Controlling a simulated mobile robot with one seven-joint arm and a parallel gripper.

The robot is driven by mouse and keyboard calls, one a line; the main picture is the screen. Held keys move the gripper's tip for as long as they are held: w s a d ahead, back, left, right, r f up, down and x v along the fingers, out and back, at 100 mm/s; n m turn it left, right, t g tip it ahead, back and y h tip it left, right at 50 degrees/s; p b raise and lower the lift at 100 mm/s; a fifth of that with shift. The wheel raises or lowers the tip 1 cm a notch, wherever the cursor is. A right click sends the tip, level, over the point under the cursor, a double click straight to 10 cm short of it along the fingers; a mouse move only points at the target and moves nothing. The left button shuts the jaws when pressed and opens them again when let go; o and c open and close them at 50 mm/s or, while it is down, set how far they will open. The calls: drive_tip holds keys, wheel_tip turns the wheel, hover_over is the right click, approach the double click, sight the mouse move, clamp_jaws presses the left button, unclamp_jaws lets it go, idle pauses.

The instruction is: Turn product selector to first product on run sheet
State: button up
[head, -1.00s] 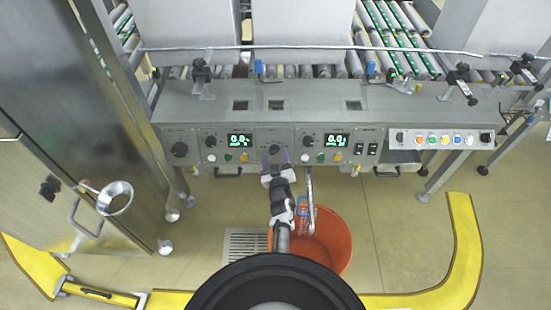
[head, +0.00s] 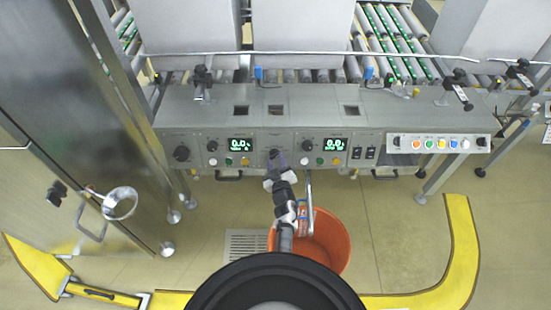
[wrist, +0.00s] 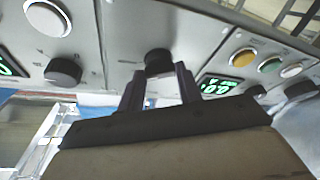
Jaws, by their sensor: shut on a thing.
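A dark round selector knob (head: 273,154) sits low on the middle of the grey control panel (head: 290,97), between two green displays. It also shows in the wrist view (wrist: 158,58). My gripper (head: 275,168) reaches up to it from below. In the wrist view my gripper (wrist: 159,75) has one finger on each side of the knob and is shut on it. The fingers hide part of the knob, and its pointer position and markings cannot be read. I cannot make out a run sheet in either view.
Other black knobs (head: 181,153) and coloured buttons are close by on the panel. A button box (head: 438,143) is at its right. An orange bucket (head: 335,240) stands beneath my arm. A steel cabinet (head: 40,150) is at left; yellow barriers (head: 462,245) edge the floor.

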drive_tip(key=n+p, duration=0.1)
drive_tip(key=n+y+p, duration=0.1)
drive_tip(key=n, duration=0.1)
drive_tip(key=n+g+p, duration=0.1)
drive_tip(key=shift+d+r, duration=0.15)
drive_tip(key=shift+r, duration=0.1)
drive_tip(key=shift+n+y+p, duration=0.3)
drive_tip(key=shift+n+p, duration=0.05)
drive_tip(key=shift+n, duration=0.55)
drive_tip(key=shift+f+g, duration=0.15)
drive_tip(key=shift+g, duration=0.15)
drive_tip(key=o, duration=1)
drive_tip(key=p+v, duration=0.1)
drive_tip(key=v, duration=1.2)
drive_tip(key=shift+s+d, duration=0.15)
drive_tip(key=shift+s, duration=0.2)
